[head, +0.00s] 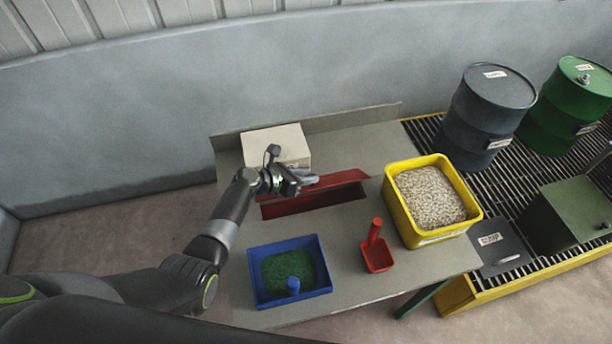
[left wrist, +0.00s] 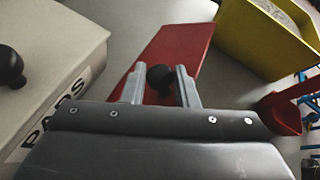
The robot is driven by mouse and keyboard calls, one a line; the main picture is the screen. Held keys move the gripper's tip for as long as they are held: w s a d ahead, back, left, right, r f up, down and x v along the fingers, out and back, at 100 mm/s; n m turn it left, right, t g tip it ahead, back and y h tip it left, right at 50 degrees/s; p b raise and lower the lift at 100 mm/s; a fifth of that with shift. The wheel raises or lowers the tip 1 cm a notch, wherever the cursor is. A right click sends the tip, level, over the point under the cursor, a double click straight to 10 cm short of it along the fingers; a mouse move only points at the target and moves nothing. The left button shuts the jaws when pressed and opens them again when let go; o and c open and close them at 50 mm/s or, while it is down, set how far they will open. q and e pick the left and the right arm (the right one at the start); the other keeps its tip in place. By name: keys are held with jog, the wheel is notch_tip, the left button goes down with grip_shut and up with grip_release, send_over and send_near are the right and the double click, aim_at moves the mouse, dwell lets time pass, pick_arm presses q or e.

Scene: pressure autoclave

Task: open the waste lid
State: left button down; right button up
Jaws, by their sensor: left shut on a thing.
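The red waste lid (head: 343,180) is tilted up at the back of a rectangular red-walled opening (head: 315,201) in the grey bench. In the left wrist view the lid (left wrist: 181,48) shows as a red panel beyond the fingers. My left gripper (head: 308,181) is shut on the lid's round black knob (left wrist: 160,77), which sits between the two metal fingertips. In the head view the knob is hidden by the gripper. My right gripper is not in view.
A beige box (head: 287,141) marked PADS stands behind the gripper. A blue tray (head: 253,279) with green granules, a red scoop (head: 378,258) and a yellow bin (head: 399,214) of pale granules stand on the bench. Drums (head: 485,112) stand on grating at the right.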

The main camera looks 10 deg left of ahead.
pick_arm(q)
jog(key=c, duration=1.5)
grip_release()
jog(key=shift+a+f, duration=0.15)
jog(key=o, duration=0.3)
jog(key=shift+w+f, duration=0.1)
jog(key=shift+w, duration=0.05)
jog(key=shift+o, duration=0.2)
jog(key=v, duration=1.7)
jog(key=shift+r, duration=0.2)
